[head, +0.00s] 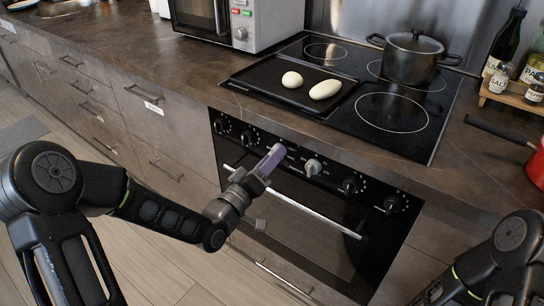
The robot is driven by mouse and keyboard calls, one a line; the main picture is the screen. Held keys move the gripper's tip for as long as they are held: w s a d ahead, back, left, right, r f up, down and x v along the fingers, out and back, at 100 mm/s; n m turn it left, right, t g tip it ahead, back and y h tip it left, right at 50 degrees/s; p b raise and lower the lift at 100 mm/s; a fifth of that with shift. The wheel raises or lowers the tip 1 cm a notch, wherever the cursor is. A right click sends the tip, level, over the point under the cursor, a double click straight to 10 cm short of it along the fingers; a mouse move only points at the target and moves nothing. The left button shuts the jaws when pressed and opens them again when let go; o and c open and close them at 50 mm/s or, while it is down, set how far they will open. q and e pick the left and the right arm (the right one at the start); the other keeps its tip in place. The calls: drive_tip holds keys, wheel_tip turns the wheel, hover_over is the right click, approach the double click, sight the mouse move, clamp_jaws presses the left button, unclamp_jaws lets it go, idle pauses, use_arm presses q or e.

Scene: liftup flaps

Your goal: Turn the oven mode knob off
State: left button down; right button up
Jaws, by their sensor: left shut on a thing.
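The black oven (300,225) is under the counter, with a row of knobs along its top panel. My left gripper (274,155) reaches in from the lower left and is shut on a knob near the middle of the row. Its fingers hide most of that knob, so its angle cannot be read. A silver-grey knob (313,167) is just to the right, apart from the gripper. No label shows clearly enough to tell which is the mode knob. Part of my right arm shows at the lower right; its gripper is out of view.
Black knobs sit on both sides, such as one (350,185) on the right. The oven handle (300,205) runs below the panel, close to my left gripper. Above are a tray (262,86) with two pale loaves, a pot (412,62) and a microwave (268,20).

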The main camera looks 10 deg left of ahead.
use_arm(q)
drive_tip(key=shift+d+r+n+g+y+p, duration=0.15)
drive_tip(key=shift+n+y+p, duration=0.35)
drive_tip(key=shift+n+p, duration=2.3)
drive_tip(key=shift+a+f+n+g+y+p, duration=0.1)
drive_tip(key=shift+n+g+y+p, duration=0.3)
drive_tip(key=shift+n, duration=4.8)
drive_tip(key=shift+s, duration=0.1)
drive_tip(key=c, duration=1)
unclamp_jaws()
drive_tip(key=shift+d, duration=0.1)
drive_tip(key=shift+r, duration=0.1)
drive_tip(key=p+v, duration=0.4)
drive_tip(key=v, duration=0.3)
drive_tip(key=shift+s+p, duration=0.35)
drive_tip(key=shift+s, duration=0.05)
